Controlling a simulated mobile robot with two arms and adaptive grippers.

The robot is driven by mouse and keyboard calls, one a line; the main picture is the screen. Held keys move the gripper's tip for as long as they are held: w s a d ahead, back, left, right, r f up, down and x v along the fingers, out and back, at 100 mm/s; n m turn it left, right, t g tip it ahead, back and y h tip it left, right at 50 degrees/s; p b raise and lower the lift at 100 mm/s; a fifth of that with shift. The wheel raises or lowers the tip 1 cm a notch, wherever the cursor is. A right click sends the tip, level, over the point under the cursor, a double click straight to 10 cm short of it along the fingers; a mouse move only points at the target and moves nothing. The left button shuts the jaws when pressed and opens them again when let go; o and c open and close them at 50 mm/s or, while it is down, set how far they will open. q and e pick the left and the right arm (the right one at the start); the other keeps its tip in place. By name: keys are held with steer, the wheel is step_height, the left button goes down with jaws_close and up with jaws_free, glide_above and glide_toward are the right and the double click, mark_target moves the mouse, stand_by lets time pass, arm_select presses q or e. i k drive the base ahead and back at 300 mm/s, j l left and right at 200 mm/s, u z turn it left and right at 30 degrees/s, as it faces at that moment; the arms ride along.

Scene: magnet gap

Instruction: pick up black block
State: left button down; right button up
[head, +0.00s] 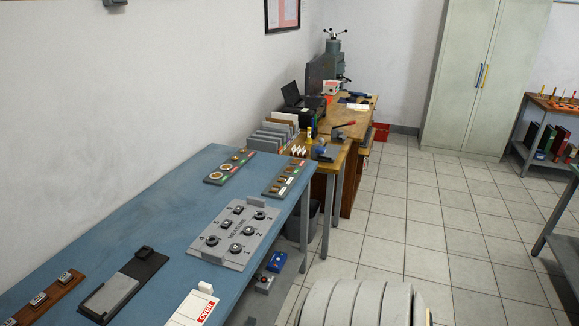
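Several small dark blocks show in the head view, and I cannot tell which one the task means. A grey panel (262,243) with printed numbers lies on the blue table and bears several dark pieces, among them a small dark block (227,224). Neither of my grippers is in view.
The long blue table (140,205) runs along the left wall. Panels with round parts (230,165) and small pieces (287,177) lie at its far end. A white card marked OVER (192,309) lies near its front edge. A wooden bench (350,127) stands beyond. Tiled floor (440,215) is open at right.

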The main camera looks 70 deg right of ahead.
mark_target(226, 224)
steer(key=z, duration=1.75)
